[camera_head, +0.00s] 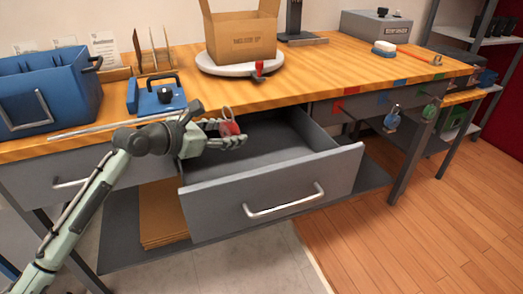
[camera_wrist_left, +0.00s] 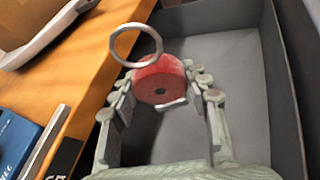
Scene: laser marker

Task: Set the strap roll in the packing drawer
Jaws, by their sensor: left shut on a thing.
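The strap roll (camera_wrist_left: 157,79) is a red disc with a dark centre hole and a light metal ring standing up from it. My left gripper (camera_head: 240,139) is shut on it, the roll between its fingers; it also shows in the head view (camera_head: 229,128). In the left wrist view the fingers (camera_wrist_left: 163,90) lie on both sides of the roll. The grey packing drawer (camera_head: 265,160) is pulled open below the worktop and looks empty. The gripper and roll are over the drawer's left back part, near the worktop edge. My right gripper is not in view.
On the wooden worktop (camera_head: 330,70) stand a cardboard box (camera_head: 241,38) on a round white turntable (camera_head: 212,67), a blue bin (camera_head: 45,95) and a blue device (camera_head: 150,97). Tools hang at the right below the bench. The drawer's middle and right are clear.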

